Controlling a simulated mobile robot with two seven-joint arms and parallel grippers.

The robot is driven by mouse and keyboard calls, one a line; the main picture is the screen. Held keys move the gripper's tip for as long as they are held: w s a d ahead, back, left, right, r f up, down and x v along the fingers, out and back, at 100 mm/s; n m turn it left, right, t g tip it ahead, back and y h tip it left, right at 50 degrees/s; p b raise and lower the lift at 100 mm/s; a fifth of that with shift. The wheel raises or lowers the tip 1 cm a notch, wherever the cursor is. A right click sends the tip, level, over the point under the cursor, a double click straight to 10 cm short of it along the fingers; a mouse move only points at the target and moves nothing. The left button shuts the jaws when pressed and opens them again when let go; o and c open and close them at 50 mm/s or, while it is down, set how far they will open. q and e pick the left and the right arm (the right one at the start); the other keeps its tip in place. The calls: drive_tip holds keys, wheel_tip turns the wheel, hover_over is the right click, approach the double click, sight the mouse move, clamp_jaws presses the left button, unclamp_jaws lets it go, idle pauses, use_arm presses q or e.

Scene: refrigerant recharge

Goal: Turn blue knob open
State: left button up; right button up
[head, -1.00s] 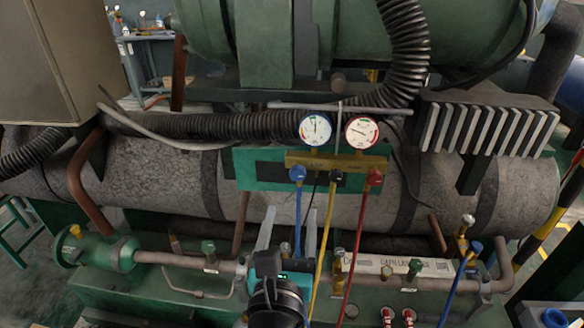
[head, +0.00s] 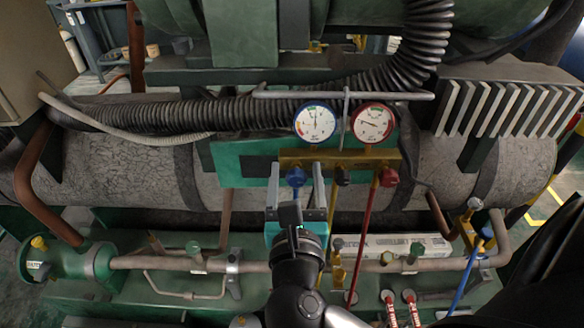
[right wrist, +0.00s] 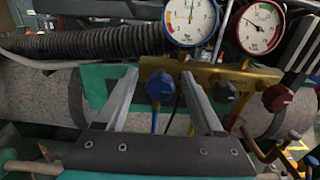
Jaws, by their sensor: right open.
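The blue knob (head: 296,177) sits at the left end of the brass manifold (head: 330,158), below the blue-rimmed gauge (head: 315,122). My right gripper (head: 297,168) is open, with one finger on each side of the blue knob in the head view. In the right wrist view the knob (right wrist: 160,87) shows between the two fingertips (right wrist: 159,75), with a gap on both sides. I cannot tell whether the fingertips reach the knob's depth. The blue hose under the knob is mostly hidden by my gripper in the head view. My left gripper is not in view.
A black knob (head: 343,177) and a red knob (head: 389,177) sit to the right on the manifold. A red-rimmed gauge (head: 374,122) is above them. Yellow and red hoses (head: 366,225) hang down beside my right gripper. A corrugated black hose (head: 200,116) runs behind.

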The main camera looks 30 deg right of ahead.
drive_tip(key=shift+s, duration=0.1)
clamp_jaws()
idle(0.4)
